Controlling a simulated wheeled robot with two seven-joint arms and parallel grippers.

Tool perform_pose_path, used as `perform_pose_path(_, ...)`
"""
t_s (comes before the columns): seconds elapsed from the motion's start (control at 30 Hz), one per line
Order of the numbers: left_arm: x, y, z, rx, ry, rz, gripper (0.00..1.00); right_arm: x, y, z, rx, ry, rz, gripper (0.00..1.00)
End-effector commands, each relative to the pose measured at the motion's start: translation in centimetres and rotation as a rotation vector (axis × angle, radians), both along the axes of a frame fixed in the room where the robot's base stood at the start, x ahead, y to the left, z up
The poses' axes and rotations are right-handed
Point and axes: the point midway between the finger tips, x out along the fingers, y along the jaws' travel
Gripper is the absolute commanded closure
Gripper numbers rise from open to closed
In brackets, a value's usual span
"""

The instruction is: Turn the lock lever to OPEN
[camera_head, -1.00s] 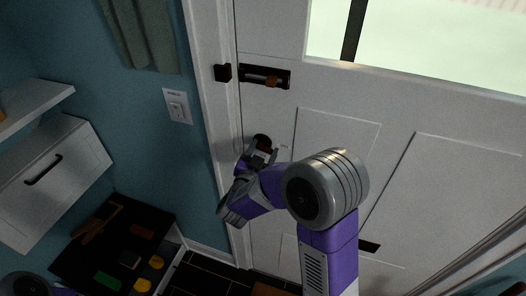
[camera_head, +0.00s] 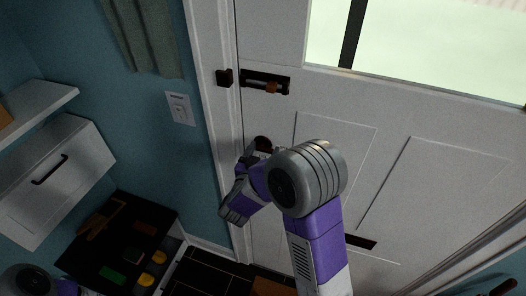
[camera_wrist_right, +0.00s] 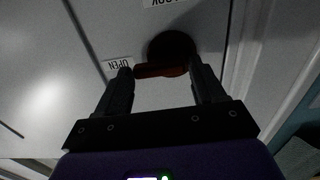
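The lock (camera_head: 263,143) on the white door has a dark round plate, mostly hidden behind my right arm in the head view. In the right wrist view the plate (camera_wrist_right: 172,46) shows with its orange-brown lever (camera_wrist_right: 155,71) pointing left, toward an upside-down OPEN label (camera_wrist_right: 118,64). My right gripper (camera_wrist_right: 163,77) is open, with its fingers on either side of the lever. The left finger is close to the lever's tip; I cannot tell whether they touch. The gripper is largely hidden in the head view. My left gripper is out of view.
A sliding bolt (camera_head: 264,83) is on the door above the lock. A light switch (camera_head: 180,108) is on the blue wall. At left are a white drawer cabinet (camera_head: 50,175) and a dark-topped unit (camera_head: 95,245) with small coloured items. Another label (camera_wrist_right: 165,2) is partly cut off.

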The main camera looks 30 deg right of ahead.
Motion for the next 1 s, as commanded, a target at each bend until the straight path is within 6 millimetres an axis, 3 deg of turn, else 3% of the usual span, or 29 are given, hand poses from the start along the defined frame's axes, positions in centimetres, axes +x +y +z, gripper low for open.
perform_pose_path(0.1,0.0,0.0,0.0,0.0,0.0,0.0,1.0,0.0,0.0,0.0,0.001,0.0,0.0,0.16)
perform_pose_path(0.4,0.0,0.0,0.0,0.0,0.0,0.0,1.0,-0.2,0.2,0.0,0.003,0.0,0.001,0.16)
perform_pose_path(0.8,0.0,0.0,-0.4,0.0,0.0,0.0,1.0,-4.0,4.8,-0.1,0.002,-0.001,0.004,0.16)
perform_pose_path(1.0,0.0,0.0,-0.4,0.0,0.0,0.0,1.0,-4.9,5.8,0.0,0.002,-0.001,0.001,0.16)
